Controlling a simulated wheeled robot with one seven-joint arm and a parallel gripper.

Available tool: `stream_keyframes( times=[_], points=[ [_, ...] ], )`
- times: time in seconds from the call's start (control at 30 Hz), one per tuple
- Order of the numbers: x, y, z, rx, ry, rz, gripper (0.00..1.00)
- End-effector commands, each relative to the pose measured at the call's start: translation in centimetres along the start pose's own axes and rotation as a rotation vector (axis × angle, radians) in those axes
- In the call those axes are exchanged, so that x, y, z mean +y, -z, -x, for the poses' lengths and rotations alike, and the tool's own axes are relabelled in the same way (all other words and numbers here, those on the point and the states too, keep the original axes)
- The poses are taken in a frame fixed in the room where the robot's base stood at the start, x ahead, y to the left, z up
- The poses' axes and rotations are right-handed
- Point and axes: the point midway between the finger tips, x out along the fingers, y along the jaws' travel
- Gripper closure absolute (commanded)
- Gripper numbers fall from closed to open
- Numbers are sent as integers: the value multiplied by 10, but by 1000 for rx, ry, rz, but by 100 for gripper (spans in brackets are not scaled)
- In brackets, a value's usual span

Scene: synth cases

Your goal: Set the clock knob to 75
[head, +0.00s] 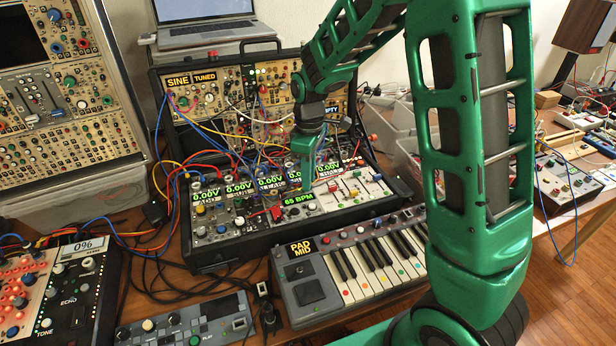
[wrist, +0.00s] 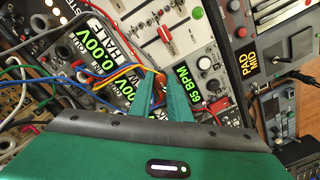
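The clock module's green display (head: 298,199) reads 65 BPM on the modular synth case. The same display (wrist: 217,85) shows just right of my gripper's fingers in the wrist view. My gripper (head: 307,186) points down over the panel, close to the display. In the wrist view its green fingers (wrist: 160,78) are apart with a narrow gap. Something small and red-orange shows between the tips; I cannot tell whether they touch it. The fingers hide part of the panel.
Several patch cables (head: 225,150) loop over the case left of my gripper. A row of faders (head: 350,186) lies to the right. A small keyboard (head: 360,265) stands in front, a laptop (head: 205,15) behind, and an echo unit (head: 80,290) at front left.

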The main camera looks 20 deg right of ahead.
Motion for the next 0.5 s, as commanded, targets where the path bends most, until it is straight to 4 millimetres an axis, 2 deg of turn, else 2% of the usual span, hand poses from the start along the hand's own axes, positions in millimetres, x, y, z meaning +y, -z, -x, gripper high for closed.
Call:
stream_keyframes(
  times=[0.27,0.5],
  points=[
    [2,-1,1,1,-3,-26,100],
    [2,-1,1,6,-4,-140,100]
  ],
)
